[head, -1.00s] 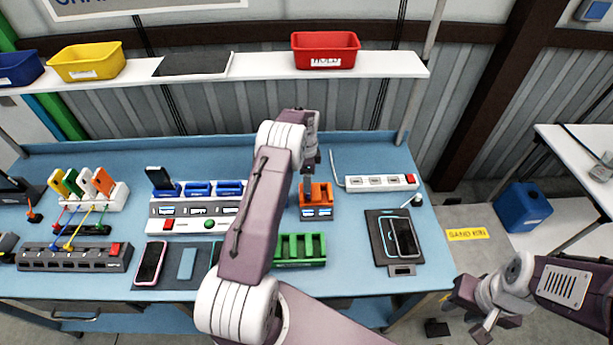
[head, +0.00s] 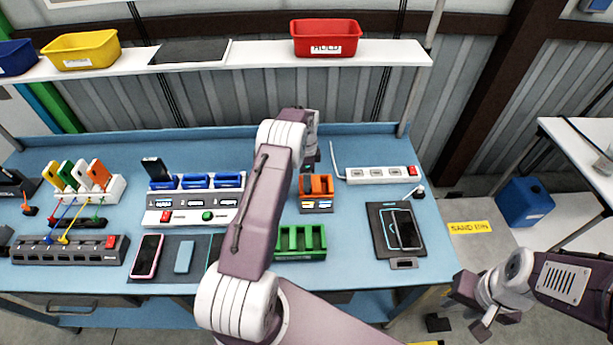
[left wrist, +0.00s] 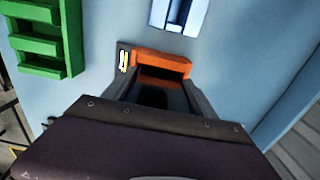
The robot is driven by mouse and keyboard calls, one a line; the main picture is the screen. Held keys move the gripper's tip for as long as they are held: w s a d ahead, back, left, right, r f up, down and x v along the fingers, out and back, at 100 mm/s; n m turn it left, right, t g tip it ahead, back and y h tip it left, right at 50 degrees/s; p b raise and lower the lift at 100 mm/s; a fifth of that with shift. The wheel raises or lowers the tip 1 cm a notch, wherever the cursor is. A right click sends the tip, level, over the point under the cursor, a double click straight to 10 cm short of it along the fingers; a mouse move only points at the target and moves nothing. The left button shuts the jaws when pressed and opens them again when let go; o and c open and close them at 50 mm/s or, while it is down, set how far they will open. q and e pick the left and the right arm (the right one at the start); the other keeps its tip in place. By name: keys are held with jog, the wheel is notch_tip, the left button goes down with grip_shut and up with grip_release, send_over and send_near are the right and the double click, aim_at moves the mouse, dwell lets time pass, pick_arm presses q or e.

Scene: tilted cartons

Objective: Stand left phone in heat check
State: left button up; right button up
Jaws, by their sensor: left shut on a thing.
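The heat check appears to be the small orange-topped holder (head: 317,205) with dark slots, near the middle of the blue table. My left gripper (head: 310,162) hangs just above and behind it in the head view. In the left wrist view, a dark slab, likely the phone (left wrist: 153,97), sits between my left fingers, beside the holder's orange rim (left wrist: 163,64). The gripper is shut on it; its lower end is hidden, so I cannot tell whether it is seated. My right gripper (head: 474,312) is open and empty, off the table's right front.
A green rack (head: 301,242) stands in front of the holder. A white charger with blue slots (head: 195,203) is to the left, a power strip (head: 380,174) to the right. Other phones lie on mats: a pink-edged one (head: 146,257) and a dark one (head: 407,230).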

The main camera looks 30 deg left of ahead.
pick_arm(q)
jog(key=shift+f, duration=0.25)
dwell(0.6)
jog(key=o, duration=1.3)
jog(key=shift+o, duration=0.2)
notch_tip(320, 180, up, 8)
jog(key=b, duration=0.3)
jog(key=shift+r, duration=0.55)
